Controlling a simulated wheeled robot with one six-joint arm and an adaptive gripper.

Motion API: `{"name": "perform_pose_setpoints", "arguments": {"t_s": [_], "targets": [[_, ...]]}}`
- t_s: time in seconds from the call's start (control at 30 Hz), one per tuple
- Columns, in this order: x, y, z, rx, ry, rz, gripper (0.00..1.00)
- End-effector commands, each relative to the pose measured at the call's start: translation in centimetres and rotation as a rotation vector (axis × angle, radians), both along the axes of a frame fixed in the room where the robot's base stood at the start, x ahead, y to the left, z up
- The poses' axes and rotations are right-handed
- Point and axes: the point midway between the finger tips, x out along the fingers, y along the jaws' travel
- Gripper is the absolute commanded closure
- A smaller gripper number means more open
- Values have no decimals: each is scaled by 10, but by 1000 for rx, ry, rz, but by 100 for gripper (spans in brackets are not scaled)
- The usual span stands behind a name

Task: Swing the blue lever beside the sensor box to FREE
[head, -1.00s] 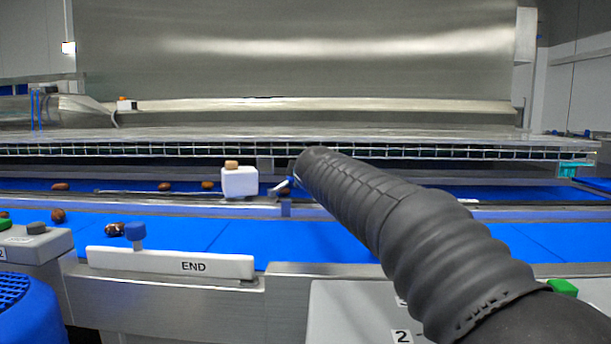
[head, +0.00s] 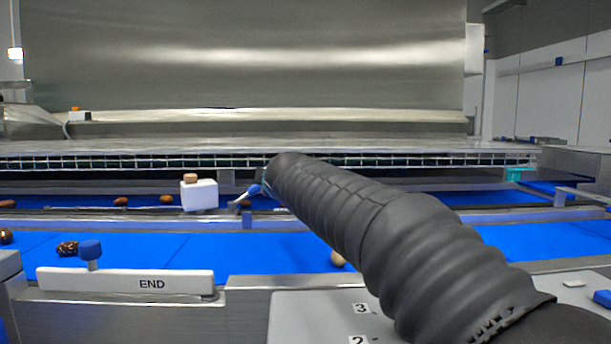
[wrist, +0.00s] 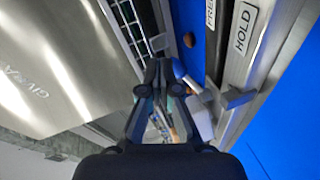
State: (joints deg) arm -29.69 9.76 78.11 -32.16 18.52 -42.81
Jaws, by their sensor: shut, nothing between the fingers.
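The blue lever has a blue knob (head: 254,190) on a metal arm, just right of the white sensor box (head: 199,195) in the head view. In the wrist view the lever's knob (wrist: 179,68) is close to the right of my fingertips, and its arm slants down to the rail by a grey block near the HOLD label (wrist: 242,28). The FREE label (wrist: 210,12) is partly cut off at the top. My gripper (wrist: 158,64) is shut and empty, beside the knob; whether it touches is unclear.
Blue belts (head: 275,250) with several dates run along both sides of the metal rail. A wire-mesh edge (head: 130,161) and a large steel hood (head: 270,70) lie behind. A white END bar (head: 125,281) with a blue knob stands at the front left.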

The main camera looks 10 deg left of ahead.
Motion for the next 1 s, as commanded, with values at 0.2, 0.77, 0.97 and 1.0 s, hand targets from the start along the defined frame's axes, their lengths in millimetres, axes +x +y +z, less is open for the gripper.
{"name": "perform_pose_setpoints", "arguments": {"t_s": [0.2, 0.77, 0.97, 1.0], "targets": [[-6, -47, 15, 3, -1, -6, 100], [-13, -89, 22, 1, 0, -2, 100], [-13, -90, 22, 0, 1, -2, 100], [-13, -90, 22, 0, 1, -2, 100]]}}
